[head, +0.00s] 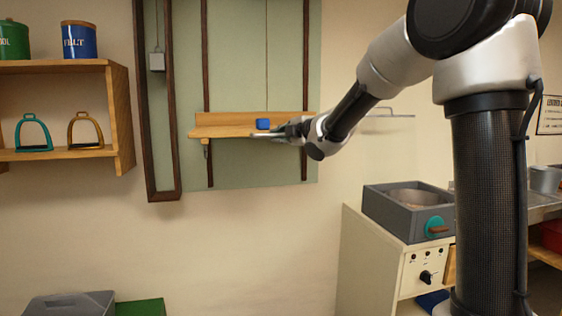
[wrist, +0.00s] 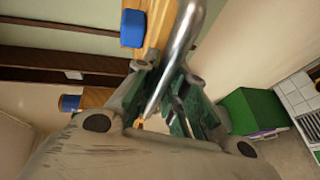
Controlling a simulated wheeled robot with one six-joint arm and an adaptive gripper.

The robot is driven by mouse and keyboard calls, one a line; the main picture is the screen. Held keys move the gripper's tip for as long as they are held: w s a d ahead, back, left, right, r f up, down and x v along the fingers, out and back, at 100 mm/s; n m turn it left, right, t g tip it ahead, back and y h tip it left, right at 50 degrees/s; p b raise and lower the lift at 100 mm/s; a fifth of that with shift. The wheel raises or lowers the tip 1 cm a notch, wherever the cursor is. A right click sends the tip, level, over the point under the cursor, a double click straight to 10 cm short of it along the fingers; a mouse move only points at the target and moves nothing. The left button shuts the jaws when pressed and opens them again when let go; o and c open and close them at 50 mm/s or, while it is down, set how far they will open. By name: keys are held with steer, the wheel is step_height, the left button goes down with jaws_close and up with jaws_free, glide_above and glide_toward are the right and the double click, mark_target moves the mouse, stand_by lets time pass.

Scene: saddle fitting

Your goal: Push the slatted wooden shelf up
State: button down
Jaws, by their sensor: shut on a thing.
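The wooden shelf (head: 222,130) sits level on dark vertical rails against the green wall panel, with a raised back board. A small blue object (head: 263,124) stands on it. My gripper (head: 284,133) is at the shelf's front edge, toward its right end. In the wrist view my gripper (wrist: 165,95) is shut around a shiny metal bar (wrist: 178,50). The bar runs alongside the shelf (wrist: 157,22), and the blue object (wrist: 132,28) shows there too. My gripper hides part of the shelf's right side in the head view.
A wall shelf (head: 65,64) with tins and stirrups is at the left. A dark frame (head: 143,110) stands beside the panel. A grey box (head: 385,210) sits on a cabinet at lower right. The wall below the shelf is clear.

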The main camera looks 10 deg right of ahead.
step_height(320, 180, up, 24)
stand_by(0.3)
steer(key=shift+s+r, duration=0.1)
steer(key=c, duration=1.5)
jaws_free()
steer(key=shift+o, duration=0.2)
steer(key=v, duration=1.1)
steer(key=shift+s, duration=0.4)
steer(key=shift+d, duration=0.25)
